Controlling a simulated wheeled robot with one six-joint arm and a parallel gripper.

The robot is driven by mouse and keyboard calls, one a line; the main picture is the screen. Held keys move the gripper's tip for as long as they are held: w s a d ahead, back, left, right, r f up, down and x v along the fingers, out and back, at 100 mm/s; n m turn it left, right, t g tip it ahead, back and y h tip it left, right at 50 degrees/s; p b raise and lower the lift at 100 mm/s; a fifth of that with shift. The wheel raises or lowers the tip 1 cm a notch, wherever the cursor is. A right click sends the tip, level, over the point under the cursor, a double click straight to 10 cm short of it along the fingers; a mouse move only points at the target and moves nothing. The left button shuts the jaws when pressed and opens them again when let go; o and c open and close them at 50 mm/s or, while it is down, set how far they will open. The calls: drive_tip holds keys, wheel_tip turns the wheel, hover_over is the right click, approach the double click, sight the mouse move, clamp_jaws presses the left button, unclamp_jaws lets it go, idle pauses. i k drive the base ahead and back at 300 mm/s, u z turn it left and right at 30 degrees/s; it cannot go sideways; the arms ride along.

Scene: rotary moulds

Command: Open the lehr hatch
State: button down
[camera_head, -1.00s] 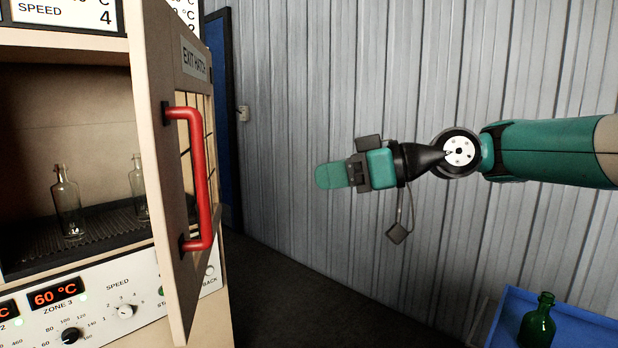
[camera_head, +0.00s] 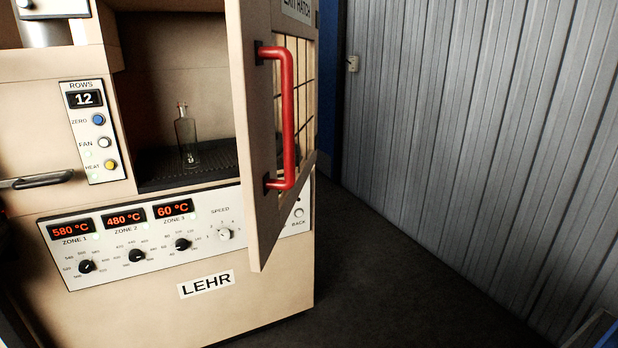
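The lehr (camera_head: 120,290) is a beige cabinet on the left. Its exit hatch (camera_head: 256,180) is swung out from the opening and stands open, with a barred window. A red bar handle (camera_head: 289,115) runs upright on the hatch's outer face. Inside the opening, a clear glass bottle (camera_head: 187,142) stands upright on a dark ribbed belt (camera_head: 220,158). The hatch hides the right part of the inside. My gripper is out of view.
A control panel (camera_head: 150,238) with dials and red displays sits below the opening. A grey corrugated wall (camera_head: 460,130) stands on the right. Dark floor (camera_head: 400,280) between lehr and wall is clear. A blue edge (camera_head: 606,335) shows at bottom right.

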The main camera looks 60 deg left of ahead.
sight(250, 24)
drive_tip(key=z, duration=0.15)
drive_tip(key=k, duration=1.05)
drive_tip(key=u, duration=1.75)
drive_tip(key=i, duration=0.5)
drive_tip(key=z, duration=0.05)
